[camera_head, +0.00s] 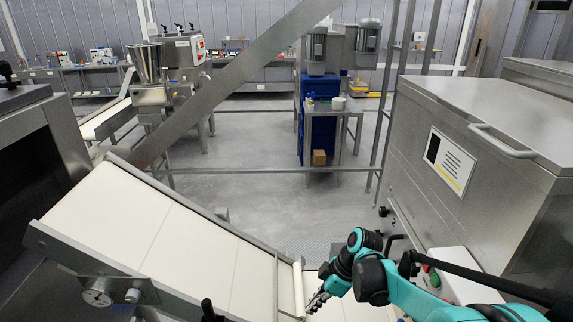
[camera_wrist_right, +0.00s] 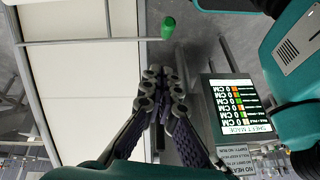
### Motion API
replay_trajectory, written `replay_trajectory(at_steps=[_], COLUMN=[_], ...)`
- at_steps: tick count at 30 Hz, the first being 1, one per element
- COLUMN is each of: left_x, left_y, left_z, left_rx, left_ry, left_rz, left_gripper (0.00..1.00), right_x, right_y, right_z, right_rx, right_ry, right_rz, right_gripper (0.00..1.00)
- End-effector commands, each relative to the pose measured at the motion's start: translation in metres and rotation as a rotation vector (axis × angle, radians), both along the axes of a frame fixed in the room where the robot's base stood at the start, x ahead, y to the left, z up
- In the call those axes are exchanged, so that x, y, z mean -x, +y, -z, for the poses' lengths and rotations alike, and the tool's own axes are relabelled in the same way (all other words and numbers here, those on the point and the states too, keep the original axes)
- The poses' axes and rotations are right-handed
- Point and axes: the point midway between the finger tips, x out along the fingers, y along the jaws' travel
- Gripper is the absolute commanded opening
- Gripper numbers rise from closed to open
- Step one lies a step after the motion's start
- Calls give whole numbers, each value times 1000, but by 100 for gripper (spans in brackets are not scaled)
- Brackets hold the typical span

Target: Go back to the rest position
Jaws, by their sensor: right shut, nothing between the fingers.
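My right gripper (camera_head: 318,301) is at the bottom of the head view, at the end of my teal and black arm. It is beside the low end of the inclined white conveyor belt (camera_head: 140,222). In the right wrist view its two dark fingers (camera_wrist_right: 161,76) meet at the tips, shut with nothing between them. My left gripper is not in view.
The belt's metal side rail (camera_head: 200,211) runs close to the gripper. A large steel machine (camera_head: 500,120) stands at the right. The wrist view shows a green knob (camera_wrist_right: 168,27) and a display panel (camera_wrist_right: 237,106) nearby.

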Motion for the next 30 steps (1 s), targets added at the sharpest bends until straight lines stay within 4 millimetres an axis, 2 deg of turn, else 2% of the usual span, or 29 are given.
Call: replay_trajectory(at_steps=[5,12,21,25,30], left_x=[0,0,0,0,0], left_y=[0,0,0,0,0], left_z=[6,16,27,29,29], left_rx=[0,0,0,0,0], left_ry=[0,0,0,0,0], left_rz=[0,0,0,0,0], left_gripper=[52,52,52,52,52], right_x=[23,71,124,135,139], right_y=[-11,-39,-74,-82,-86], right_z=[-20,-44,-47,-45,-44], right_rx=[69,141,63,14,-17], right_ry=[-4,-62,-184,-218,-235], right_rz=[223,699,1209,1331,1389], right_gripper=[0,0,0,0,0])
